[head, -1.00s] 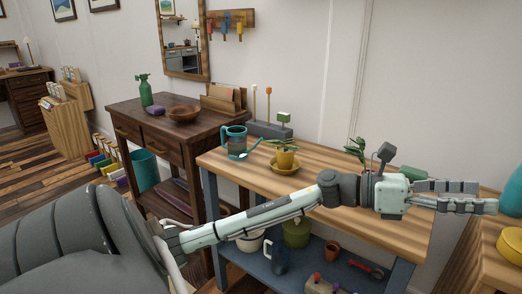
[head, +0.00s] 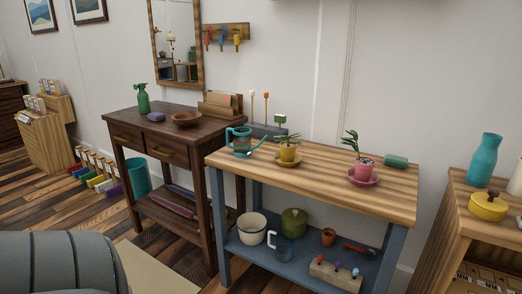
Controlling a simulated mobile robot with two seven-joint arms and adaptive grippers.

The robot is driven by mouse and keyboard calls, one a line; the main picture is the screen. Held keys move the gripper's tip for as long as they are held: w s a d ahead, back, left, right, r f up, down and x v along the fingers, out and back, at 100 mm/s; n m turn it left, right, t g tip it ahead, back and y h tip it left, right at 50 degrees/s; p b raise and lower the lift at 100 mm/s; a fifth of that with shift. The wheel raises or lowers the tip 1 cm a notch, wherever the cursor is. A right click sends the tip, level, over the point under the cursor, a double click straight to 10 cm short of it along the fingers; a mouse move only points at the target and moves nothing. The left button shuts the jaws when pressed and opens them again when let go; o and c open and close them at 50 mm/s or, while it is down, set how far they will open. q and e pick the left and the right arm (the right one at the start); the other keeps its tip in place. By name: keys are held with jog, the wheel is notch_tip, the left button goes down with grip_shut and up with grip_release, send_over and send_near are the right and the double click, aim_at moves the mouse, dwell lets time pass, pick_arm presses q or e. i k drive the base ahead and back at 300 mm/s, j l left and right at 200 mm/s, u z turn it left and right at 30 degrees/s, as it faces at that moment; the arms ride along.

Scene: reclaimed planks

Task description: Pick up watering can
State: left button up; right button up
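A teal watering can (head: 238,139) stands upright at the left end of the light wooden workbench top (head: 400,195). Its handle and a thin spout show, but the details are small. It is left of a yellow potted plant (head: 288,153) on a saucer. Neither of my grippers is in view, so nothing of mine is seen touching the can.
A pink potted plant (head: 364,168) and a green cylinder (head: 395,161) are on the bench. A dark side table (head: 125,118) adjoins its left. A wooden cabinet (head: 455,215) stands right. A grey padded shape (head: 60,268) fills the lower left.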

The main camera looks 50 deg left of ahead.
aim_at(243, 148)
jog(key=i+l+u, duration=0.5)
jog(key=i+u, duration=0.15)
jog(key=u, duration=1.45)
jog(key=i+j, duration=0.25)
jog(key=i+j+z, duration=0.15)
jog(key=j, duration=0.3)
jog(key=i+j, duration=0.3)
jog(key=i+j+z, duration=0.1)
jog(key=i+j, duration=0.15)
jog(key=j, duration=0.15)
jog(key=i+j, duration=0.2)
jog(key=j, duration=0.2)
jog(key=z, duration=0.05)
